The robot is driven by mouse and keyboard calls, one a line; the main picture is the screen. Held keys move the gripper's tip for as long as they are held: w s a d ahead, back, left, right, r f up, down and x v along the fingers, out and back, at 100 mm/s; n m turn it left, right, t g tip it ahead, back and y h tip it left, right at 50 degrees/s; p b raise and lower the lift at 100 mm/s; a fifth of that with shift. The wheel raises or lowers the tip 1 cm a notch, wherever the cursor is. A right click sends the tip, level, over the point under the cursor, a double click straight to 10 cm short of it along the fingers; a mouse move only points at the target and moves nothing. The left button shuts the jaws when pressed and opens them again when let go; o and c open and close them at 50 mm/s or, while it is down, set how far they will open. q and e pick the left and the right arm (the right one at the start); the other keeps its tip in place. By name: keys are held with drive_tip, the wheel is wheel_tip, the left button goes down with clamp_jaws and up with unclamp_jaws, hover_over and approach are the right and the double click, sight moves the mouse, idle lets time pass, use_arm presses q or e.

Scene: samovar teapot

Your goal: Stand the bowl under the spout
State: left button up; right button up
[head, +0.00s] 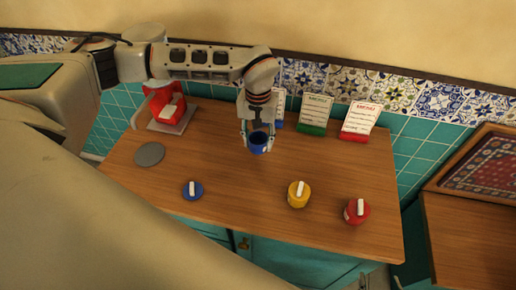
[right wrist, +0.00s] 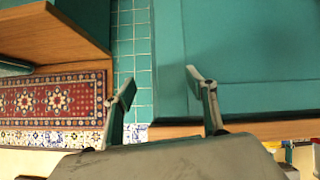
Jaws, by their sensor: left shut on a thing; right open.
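A small blue bowl (head: 258,148) is held between the fingers of my left gripper (head: 257,138), over the middle-back of the wooden table. I cannot tell whether its base touches the tabletop. A red samovar (head: 159,99) on a pale base plate (head: 173,126) stands at the back left, partly hidden behind my left arm. Its spout is not clear at this size. My right gripper (right wrist: 162,84) is open and empty in the right wrist view, in front of teal cabinet panels.
A grey disc (head: 149,154) lies on the table's left. Menu cards (head: 314,115) line the back. The table between bowl and samovar looks clear.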

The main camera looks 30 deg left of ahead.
sight(258, 157)
use_arm(q)
drive_tip(key=shift+f, duration=2.3)
drive_tip(key=shift+f, duration=0.15)
drive_tip(key=o, duration=1.2)
drive_tip(key=shift+o, duration=0.2)
